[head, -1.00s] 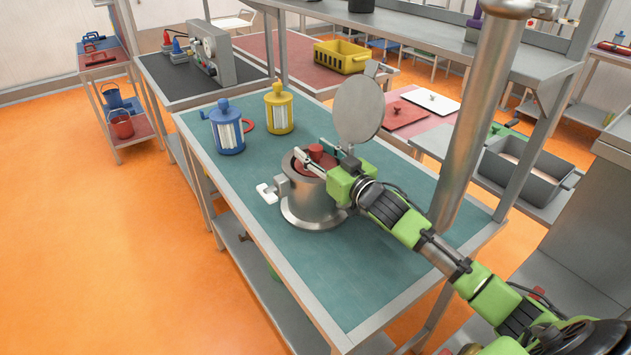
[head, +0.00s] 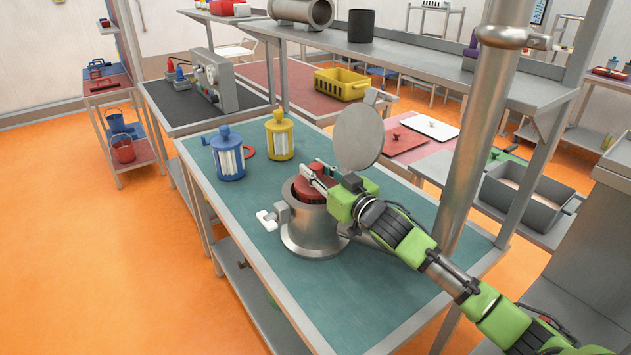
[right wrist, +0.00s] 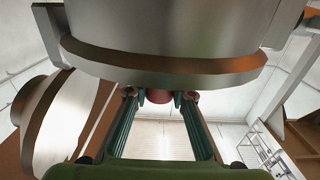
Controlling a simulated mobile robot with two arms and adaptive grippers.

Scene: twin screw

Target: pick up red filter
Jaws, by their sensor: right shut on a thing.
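The red filter (head: 309,191) stands in the open mouth of the metal housing (head: 310,229), with part of its ribbed side showing. Its lower part is hidden by the housing wall. My right gripper (head: 313,171) is at the filter's top and shut on it. In the right wrist view the red top knob (right wrist: 160,96) shows between the two fingers (right wrist: 160,97). The round lid (head: 359,136) of the housing stands open behind the gripper. My left gripper is out of view.
A blue filter (head: 229,160) and a yellow filter (head: 280,140) stand on the teal table (head: 365,283) behind the housing. A white-handled latch (head: 267,220) sticks out on the housing's left. A metal post (head: 465,150) rises close to my right arm.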

